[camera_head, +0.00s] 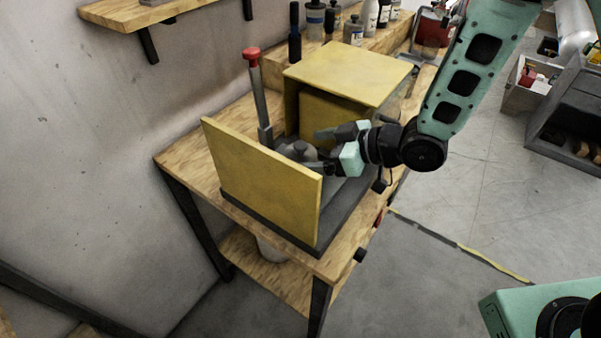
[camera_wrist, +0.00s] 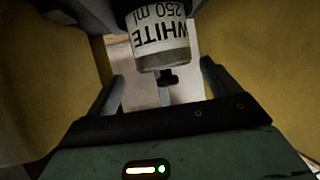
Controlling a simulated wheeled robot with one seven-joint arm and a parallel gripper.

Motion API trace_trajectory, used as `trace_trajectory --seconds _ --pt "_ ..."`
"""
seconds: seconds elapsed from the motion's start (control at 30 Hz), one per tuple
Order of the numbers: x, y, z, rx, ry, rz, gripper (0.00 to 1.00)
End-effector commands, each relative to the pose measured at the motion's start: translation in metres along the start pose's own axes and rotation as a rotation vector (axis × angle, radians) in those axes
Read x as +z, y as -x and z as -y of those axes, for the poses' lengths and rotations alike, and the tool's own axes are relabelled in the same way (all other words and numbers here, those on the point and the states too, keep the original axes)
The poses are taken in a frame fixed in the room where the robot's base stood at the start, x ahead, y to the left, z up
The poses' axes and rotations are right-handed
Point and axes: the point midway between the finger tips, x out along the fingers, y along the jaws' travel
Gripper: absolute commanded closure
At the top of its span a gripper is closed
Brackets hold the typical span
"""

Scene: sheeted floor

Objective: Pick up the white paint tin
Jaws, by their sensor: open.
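The white paint tin (camera_wrist: 163,40) shows in the wrist view at the top middle, its label reading "WHITE 250 ml" upside down in the picture. My gripper (camera_wrist: 163,88) is open, with one finger on each side of the picture, and the tin is ahead of the gap between them. Nothing is held. In the head view my gripper (camera_head: 324,150) reaches in between the yellow panels of a machine on the bench. A grey round part (camera_head: 299,150) is just left of the fingers there. I cannot make out the tin itself in the head view.
A yellow front panel (camera_head: 262,185) and a yellow box (camera_head: 347,72) stand close on both sides of my gripper. A grey post with a red knob (camera_head: 251,54) rises to its left. Several bottles line the back of the wooden bench (camera_head: 185,160).

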Motion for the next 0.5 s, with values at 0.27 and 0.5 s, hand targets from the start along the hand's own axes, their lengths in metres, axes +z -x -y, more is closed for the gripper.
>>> trace_trajectory --seconds 0.27,0.5 --pt "0.003 -0.028 0.006 -0.004 0.003 0.0 0.12" --pt "0.002 -0.054 0.006 0.0 0.002 0.0 0.12"
